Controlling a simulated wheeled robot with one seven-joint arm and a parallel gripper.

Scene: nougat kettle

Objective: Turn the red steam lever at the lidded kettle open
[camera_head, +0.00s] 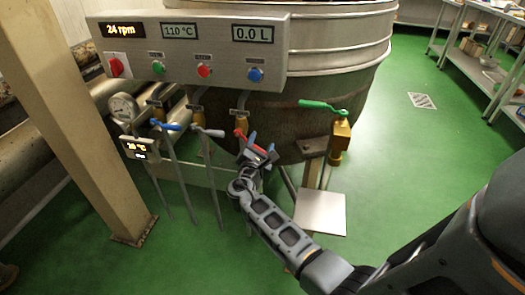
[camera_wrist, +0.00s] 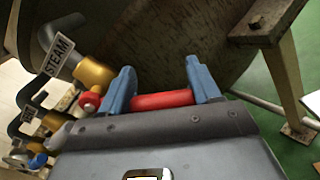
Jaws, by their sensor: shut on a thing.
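The red steam lever (camera_head: 241,134) is on a brass valve below the control panel, at the kettle's front. In the wrist view the red lever (camera_wrist: 162,100) lies crosswise between the two blue fingers, and a "STEAM" tag (camera_wrist: 59,57) hangs beside its brass valve body (camera_wrist: 93,73). My gripper (camera_head: 256,146) is at this lever; in the wrist view my gripper (camera_wrist: 163,90) is shut on the lever's handle. The kettle (camera_head: 330,60) is a large metal drum behind it. Its lid is not clearly in view.
A blue lever (camera_head: 165,125) and a pale lever (camera_head: 208,132) sit on valves to the left. A green lever (camera_head: 322,105) tops a brass valve to the right. The control panel (camera_head: 200,50) overhangs the valves.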

